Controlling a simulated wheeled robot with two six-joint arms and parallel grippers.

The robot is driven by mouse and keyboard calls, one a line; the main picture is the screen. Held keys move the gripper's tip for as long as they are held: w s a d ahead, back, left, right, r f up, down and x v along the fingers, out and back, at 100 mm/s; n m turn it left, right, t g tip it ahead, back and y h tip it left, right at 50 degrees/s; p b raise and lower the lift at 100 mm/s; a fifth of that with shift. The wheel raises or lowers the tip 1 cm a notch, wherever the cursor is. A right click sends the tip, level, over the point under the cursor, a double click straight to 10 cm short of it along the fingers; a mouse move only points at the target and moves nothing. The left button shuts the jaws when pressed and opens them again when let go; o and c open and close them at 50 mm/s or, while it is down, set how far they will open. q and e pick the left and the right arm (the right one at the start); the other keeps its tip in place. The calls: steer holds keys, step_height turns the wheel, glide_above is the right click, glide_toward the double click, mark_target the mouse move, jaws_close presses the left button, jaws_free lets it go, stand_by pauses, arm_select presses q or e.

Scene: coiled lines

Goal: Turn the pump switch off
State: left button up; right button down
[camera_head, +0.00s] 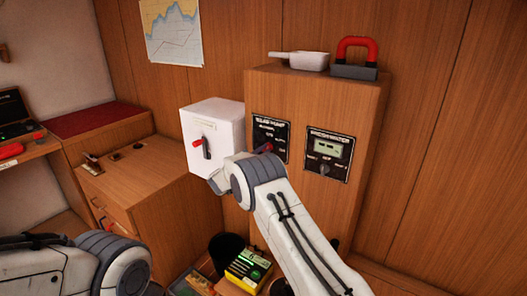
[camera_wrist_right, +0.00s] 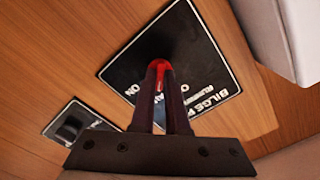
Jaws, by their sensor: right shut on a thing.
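The bilge pump panel (camera_head: 270,132) is a black plate with white lettering on the front of the wooden cabinet. It also shows, turned over, in the right wrist view (camera_wrist_right: 195,45). My right gripper (camera_wrist_right: 161,68) is at this panel, its two dark fingers shut on the red pump switch (camera_wrist_right: 160,66). Only a small red part of the switch shows between the fingertips, so its position is unclear. In the head view my right wrist covers the panel's lower left part. My left arm shows at the lower left, but its gripper is out of view.
A freshwater panel (camera_head: 329,155) is right of the pump panel. A white box (camera_head: 212,130) with a red-handled lever is to the left, close to my right wrist. A white scoop (camera_head: 305,60) and a red-handled item (camera_head: 356,58) stand on the cabinet. A black bin (camera_head: 227,248) is below.

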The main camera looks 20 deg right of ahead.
steer(key=n+p, duration=0.1)
steer(key=n, duration=0.4)
steer(key=shift+n, duration=0.3)
steer(key=shift+f+n+p, duration=0.1)
steer(key=shift+n+p, duration=0.55)
steer(key=shift+n, duration=0.95)
steer(key=shift+f, duration=0.1)
steer(key=c, duration=0.9)
jaws_free()
steer(key=b+v, duration=0.2)
steer(key=v, duration=0.8)
steer(key=shift+s+a, duration=0.2)
